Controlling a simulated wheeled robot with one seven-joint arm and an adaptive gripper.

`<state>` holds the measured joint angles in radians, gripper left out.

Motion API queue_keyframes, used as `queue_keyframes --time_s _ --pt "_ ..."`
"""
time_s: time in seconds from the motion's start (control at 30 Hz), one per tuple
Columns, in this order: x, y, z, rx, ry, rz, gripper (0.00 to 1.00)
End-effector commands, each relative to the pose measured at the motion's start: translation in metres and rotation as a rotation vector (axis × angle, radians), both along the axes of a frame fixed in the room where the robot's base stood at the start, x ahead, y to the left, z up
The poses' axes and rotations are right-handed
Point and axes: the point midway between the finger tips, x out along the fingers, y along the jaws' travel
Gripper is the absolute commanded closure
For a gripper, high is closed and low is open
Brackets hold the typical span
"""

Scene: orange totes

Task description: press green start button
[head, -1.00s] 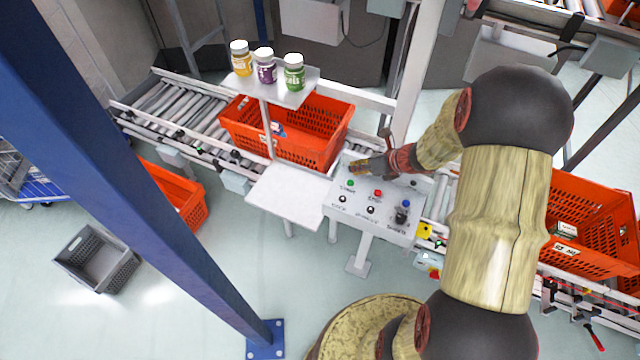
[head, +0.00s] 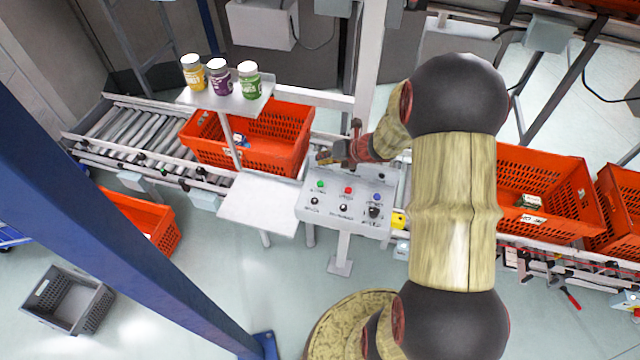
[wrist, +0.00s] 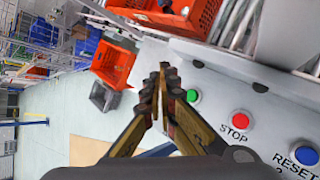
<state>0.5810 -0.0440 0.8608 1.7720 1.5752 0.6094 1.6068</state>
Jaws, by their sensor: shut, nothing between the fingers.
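The green start button (head: 320,184) sits at the upper left of a grey control panel (head: 329,215). In the wrist view the green button (wrist: 192,96) is just right of my fingertips, with a gap in the picture; I cannot tell the height between them. My gripper (head: 325,158) is shut and empty over the panel's far left edge, and it also shows in the wrist view (wrist: 163,72). The red stop button (head: 348,190) and blue reset button (head: 376,197) lie to the right of the green one. Nothing hides the green button.
Black knobs (head: 343,208) sit below the buttons. A white shelf (head: 262,205) adjoins the panel's left. An orange tote (head: 290,150) stands on the conveyor behind. Three jars (head: 220,80) stand on a raised shelf. A blue post (head: 150,220) crosses the left.

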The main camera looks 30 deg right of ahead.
Motion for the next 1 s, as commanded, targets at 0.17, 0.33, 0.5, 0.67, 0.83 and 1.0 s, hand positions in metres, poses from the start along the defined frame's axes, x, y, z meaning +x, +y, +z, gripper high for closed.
queue_keyframes --time_s 0.17,0.33,0.5,0.67,0.83,1.0 --pt "0.0 0.0 -0.02 0.0 0.001 0.001 1.0" --pt "0.0 0.0 -0.043 0.0 0.0 0.0 1.0" --pt "-0.001 0.0 -0.066 0.0 0.001 0.001 1.0" --pt "0.0 0.0 -0.08 0.0 0.001 0.001 1.0" --pt "0.0 0.0 -0.083 0.0 0.0 0.0 1.0" --pt "0.0 0.0 -0.082 -0.001 0.0 0.001 1.0"
